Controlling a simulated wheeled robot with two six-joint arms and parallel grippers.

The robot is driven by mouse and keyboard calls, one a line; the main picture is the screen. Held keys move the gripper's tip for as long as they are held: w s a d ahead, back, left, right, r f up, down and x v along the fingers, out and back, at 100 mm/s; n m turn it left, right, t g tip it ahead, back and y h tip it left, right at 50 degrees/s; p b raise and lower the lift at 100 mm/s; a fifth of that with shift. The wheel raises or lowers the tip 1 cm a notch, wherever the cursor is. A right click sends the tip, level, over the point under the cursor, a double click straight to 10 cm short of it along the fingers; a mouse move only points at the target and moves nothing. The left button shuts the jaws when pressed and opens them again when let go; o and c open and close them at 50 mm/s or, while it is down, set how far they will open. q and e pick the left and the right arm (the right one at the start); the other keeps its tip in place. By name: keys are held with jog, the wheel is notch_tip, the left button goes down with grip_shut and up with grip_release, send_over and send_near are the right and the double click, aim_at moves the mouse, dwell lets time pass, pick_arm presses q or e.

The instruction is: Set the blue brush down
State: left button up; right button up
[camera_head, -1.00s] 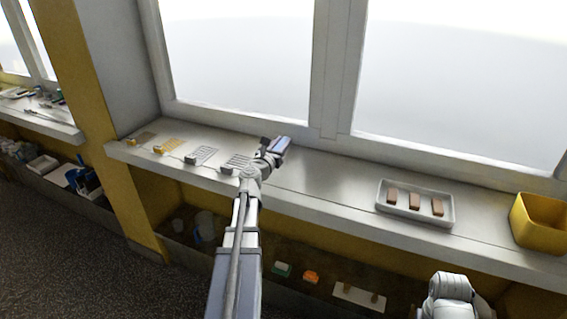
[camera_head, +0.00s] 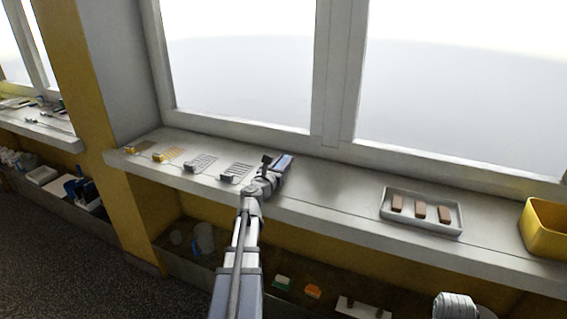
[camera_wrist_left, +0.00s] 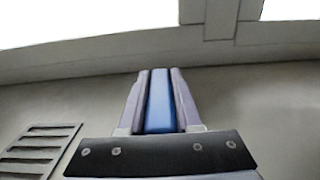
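The blue brush (camera_wrist_left: 160,102) shows in the left wrist view as a blue bar between the two fingers of my left gripper (camera_wrist_left: 161,98). The fingers close on both its sides. In the head view my left gripper (camera_head: 283,163) is over the grey window sill (camera_head: 325,190), to the right of the slotted plates. The brush is hardly distinguishable there. I cannot tell whether it touches the sill. My right gripper is not in view.
Slotted plates (camera_head: 237,172) and a yellow mesh piece (camera_head: 168,154) lie left of the gripper. A white tray (camera_head: 387,215) with brown bars and a yellow bin (camera_head: 545,240) stand right. The sill between gripper and tray is clear. The window frame (camera_head: 331,75) rises behind.

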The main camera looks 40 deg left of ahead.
pick_arm(q)
jog(key=o, duration=0.5)
jog(key=shift+c, duration=0.2)
jog(key=shift+r+p, duration=0.3)
jog(key=v, duration=1.2)
jog(key=shift+f, duration=0.2)
